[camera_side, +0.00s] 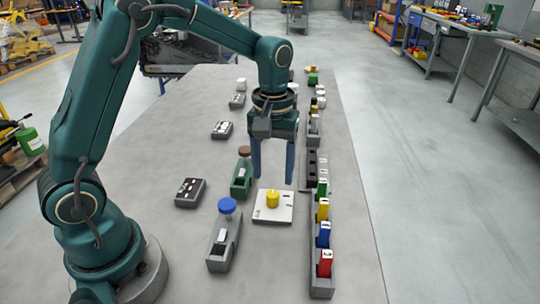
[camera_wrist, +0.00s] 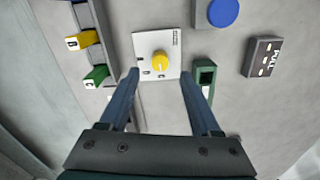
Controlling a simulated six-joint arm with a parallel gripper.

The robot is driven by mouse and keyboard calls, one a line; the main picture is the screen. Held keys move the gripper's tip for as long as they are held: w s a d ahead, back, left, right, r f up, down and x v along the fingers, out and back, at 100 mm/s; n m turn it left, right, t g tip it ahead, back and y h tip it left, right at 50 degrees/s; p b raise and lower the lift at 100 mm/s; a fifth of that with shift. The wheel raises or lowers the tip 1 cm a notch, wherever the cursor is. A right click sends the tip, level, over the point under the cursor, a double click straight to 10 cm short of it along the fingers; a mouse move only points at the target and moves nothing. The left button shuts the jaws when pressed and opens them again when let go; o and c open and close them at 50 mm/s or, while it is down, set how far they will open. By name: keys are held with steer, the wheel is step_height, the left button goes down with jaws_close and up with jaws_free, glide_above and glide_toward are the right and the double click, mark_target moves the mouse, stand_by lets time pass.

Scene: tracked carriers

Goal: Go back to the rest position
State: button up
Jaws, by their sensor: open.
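My gripper (camera_side: 272,165) hangs with its fingers pointing down over the grey table (camera_side: 185,100). Its blue fingers are apart with nothing between them. It is above and just behind a white plate (camera_side: 288,214) with a yellow knob (camera_side: 272,199). In the wrist view my gripper (camera_wrist: 158,75) shows two spread fingers, with the white plate (camera_wrist: 142,42) and yellow knob (camera_wrist: 160,61) beyond the tips.
A rail (camera_side: 321,278) with red, blue, yellow and green blocks runs along the right. A grey carrier with a blue disc (camera_side: 227,205), a green carrier (camera_side: 241,180) and a dark box (camera_side: 190,192) stand to the left. Bare table lies further left.

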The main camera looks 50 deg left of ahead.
steer(key=shift+w+r, duration=0.1)
steer(key=shift+r, duration=0.15)
steer(key=s+d+r+m+t, duration=0.2)
steer(key=s+r+m+t, duration=0.25)
steer(key=s+r, duration=0.6)
steer(key=shift+s+a+f+m+t, duration=0.1)
steer(key=shift+s+f+m+t, duration=0.1)
steer(key=shift+s+f+m, duration=0.4)
steer(key=shift+s+f+m+t, duration=0.2)
steer(key=shift+s+f, duration=0.25)
steer(key=shift+s, duration=0.4)
steer(key=shift+s+a+f+m+t, duration=0.15)
steer(key=shift+s+f+m, duration=0.35)
steer(key=shift+s, duration=0.25)
